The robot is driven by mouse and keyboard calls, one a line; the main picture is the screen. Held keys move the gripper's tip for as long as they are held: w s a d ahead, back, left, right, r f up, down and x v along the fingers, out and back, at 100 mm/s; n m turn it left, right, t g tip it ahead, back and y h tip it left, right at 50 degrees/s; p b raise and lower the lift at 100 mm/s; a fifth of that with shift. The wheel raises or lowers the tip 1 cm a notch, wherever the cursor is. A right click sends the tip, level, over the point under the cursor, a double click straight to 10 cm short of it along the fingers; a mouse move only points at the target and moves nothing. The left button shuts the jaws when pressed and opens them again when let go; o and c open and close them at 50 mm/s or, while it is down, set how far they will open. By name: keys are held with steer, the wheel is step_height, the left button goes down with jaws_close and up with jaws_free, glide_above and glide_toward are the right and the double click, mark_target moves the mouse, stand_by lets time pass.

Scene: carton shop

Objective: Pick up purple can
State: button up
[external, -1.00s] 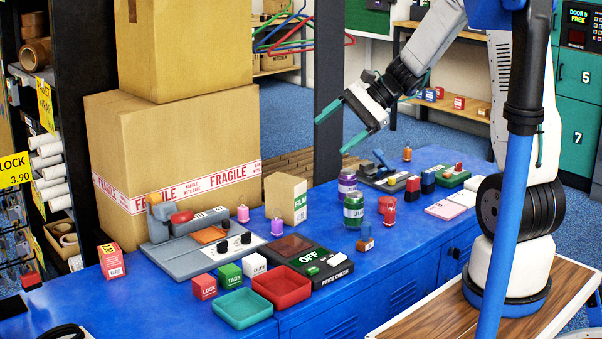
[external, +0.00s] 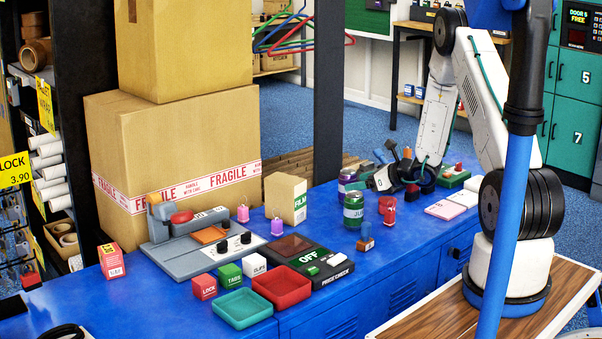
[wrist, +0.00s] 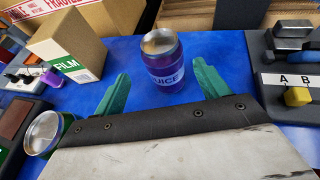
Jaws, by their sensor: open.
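The purple can (wrist: 168,72), with a "JUICE" label and a metal top, stands upright on the blue counter in the wrist view. My gripper (wrist: 160,85) is open, with one green finger on each side of the can's near part. I cannot tell whether either finger touches it. In the external view the purple can (external: 346,181) shows behind the green can (external: 353,209), partly hidden by it.
The green can (wrist: 43,133) stands close to my gripper's left side in the wrist view. A "FILM" box (wrist: 66,48) is at the upper left. A grey device with A and B buttons (wrist: 296,75) is at the right. Bare blue counter lies around the can.

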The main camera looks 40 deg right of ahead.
steer(key=x, duration=0.5)
steer(key=shift+w+d+f, duration=0.2)
steer(key=shift+d, duration=0.1)
steer(key=c, duration=1)
steer(key=shift+c, duration=0.2)
